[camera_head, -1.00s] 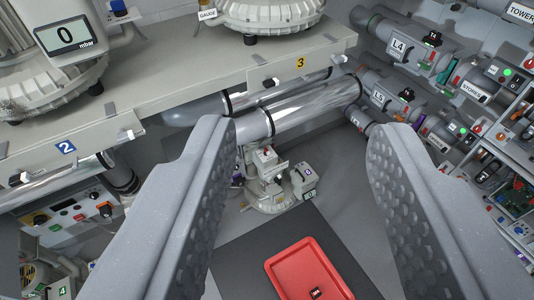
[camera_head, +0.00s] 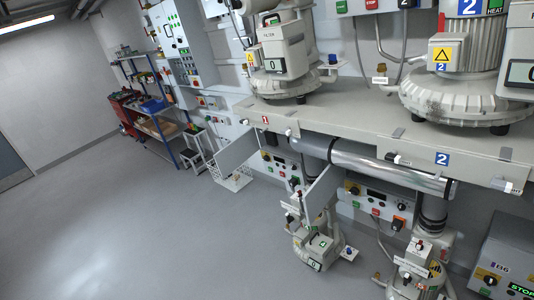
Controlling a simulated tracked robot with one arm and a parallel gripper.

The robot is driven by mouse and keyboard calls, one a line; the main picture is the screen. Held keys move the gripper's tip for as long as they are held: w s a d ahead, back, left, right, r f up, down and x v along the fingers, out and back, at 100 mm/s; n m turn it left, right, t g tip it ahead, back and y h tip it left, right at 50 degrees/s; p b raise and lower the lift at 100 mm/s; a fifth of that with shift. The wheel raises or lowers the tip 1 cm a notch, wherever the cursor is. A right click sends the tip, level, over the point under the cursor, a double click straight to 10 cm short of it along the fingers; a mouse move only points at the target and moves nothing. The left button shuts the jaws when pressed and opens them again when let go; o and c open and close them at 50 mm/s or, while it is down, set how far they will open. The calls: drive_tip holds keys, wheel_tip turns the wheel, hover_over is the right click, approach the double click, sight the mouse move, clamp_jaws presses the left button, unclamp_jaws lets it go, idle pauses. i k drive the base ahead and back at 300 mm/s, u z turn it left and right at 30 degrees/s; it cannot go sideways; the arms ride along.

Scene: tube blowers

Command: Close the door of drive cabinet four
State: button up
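Under the bench, an open white door panel (camera_head: 321,194) stands out from a drive cabinet (camera_head: 371,207) with buttons and a display. A second open white door panel (camera_head: 237,151) stands out farther left, beside another cabinet front (camera_head: 281,166). No number four is readable on either cabinet, so I cannot tell which is drive cabinet four. A floor pump (camera_head: 317,243) with a small green label stands in front of the nearer open door and partly covers its lower end. My gripper is out of this view.
The bench (camera_head: 345,127) carries large pumps marked 1 and 2. A chrome pipe (camera_head: 390,174) runs below its edge. Another floor unit (camera_head: 416,265) and a control box (camera_head: 503,262) stand at right. A blue-framed shelf (camera_head: 152,112) stands at the far left. The left floor is clear.

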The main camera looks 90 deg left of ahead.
sight(229, 158)
drive_tip(key=u, duration=0.05)
drive_tip(key=k, duration=0.2)
drive_tip(key=u, duration=4.2)
drive_tip(key=i, duration=4.35)
